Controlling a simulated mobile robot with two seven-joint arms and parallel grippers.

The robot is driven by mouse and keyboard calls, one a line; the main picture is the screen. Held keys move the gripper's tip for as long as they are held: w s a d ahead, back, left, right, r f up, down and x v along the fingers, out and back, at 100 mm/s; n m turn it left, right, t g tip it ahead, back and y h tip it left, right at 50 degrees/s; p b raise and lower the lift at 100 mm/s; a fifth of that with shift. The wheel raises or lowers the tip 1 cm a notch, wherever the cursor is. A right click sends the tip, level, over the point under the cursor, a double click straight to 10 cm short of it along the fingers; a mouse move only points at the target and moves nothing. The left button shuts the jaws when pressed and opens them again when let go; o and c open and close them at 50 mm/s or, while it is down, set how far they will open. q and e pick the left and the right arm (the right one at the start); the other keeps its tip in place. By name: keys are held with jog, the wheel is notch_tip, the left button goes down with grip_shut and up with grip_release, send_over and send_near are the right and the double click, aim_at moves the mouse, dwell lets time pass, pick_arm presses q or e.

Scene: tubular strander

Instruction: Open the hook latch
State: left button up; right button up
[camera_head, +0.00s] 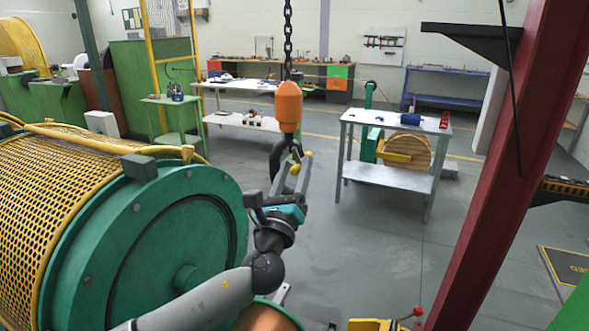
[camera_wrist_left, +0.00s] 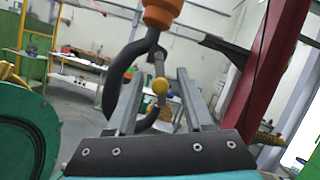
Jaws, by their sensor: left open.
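The black hook (camera_head: 275,160) hangs below an orange hook block (camera_head: 288,106) on a chain. In the left wrist view the hook (camera_wrist_left: 109,86) curves down on the left and round underneath. My left gripper (camera_head: 293,166) is open at the hook. I cannot tell whether the ball lies between the fingertips in depth. My right gripper is out of view.
A green drum (camera_head: 130,240) with a yellow mesh guard (camera_head: 62,185) fills the left, close to my left arm. A red steel column (camera_head: 505,160) stands at the right. A grey table (camera_head: 385,176) stands beyond the hook. The floor between is clear.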

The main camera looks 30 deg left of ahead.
pick_arm(q)
jog(key=shift+c, duration=0.2)
grip_shut()
dwell(0.4)
